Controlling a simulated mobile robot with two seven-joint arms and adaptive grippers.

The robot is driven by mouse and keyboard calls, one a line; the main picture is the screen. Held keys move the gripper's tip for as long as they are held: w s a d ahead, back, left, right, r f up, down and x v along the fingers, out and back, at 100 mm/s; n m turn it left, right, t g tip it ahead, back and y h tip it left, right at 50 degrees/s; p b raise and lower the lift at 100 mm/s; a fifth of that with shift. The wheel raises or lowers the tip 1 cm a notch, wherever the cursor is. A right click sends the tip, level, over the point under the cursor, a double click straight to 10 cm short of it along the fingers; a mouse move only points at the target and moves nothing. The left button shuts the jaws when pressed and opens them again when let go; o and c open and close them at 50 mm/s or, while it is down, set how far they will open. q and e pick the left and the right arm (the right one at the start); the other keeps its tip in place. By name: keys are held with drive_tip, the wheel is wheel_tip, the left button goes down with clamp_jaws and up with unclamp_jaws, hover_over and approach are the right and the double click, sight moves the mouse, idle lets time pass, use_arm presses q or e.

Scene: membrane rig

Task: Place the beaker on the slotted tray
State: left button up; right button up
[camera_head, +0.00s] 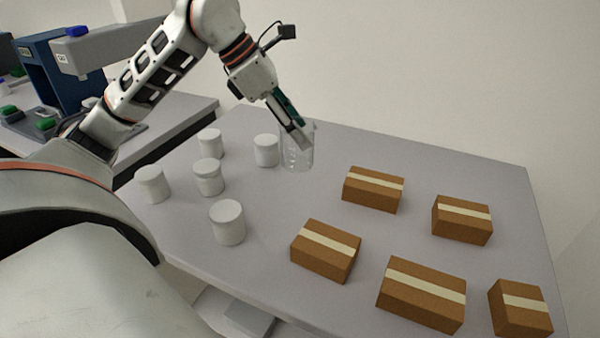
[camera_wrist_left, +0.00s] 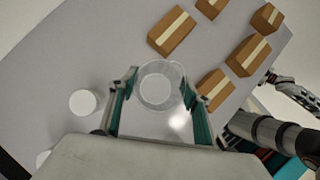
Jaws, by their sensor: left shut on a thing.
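The clear glass beaker (camera_head: 299,156) is at the back of the grey table, beside the white jars, and looks upright. My left gripper (camera_head: 301,130) comes down from above and is shut on its upper part. In the left wrist view the beaker (camera_wrist_left: 156,86) sits between the two fingers of the left gripper (camera_wrist_left: 158,92). I cannot tell whether its base touches the table. I cannot make out a slotted tray for certain in either view. My right gripper does not show clearly in either view.
Several white lidded jars (camera_head: 227,222) stand left of and in front of the beaker. Several taped brown boxes (camera_head: 373,189) lie on the table's (camera_head: 440,170) right half. A blue machine (camera_head: 60,75) with green-knobbed parts (camera_head: 46,124) stands on another table at the left.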

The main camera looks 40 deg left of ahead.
sight(297, 167)
use_arm(q)
wheel_tip(297, 167, down, 10)
drive_tip(key=shift+f+b, duration=0.1)
drive_tip(key=shift+b, duration=0.65)
drive_tip(key=shift+f, duration=0.1)
drive_tip(key=o, duration=0.9)
drive_tip(key=shift+o, duration=1.3)
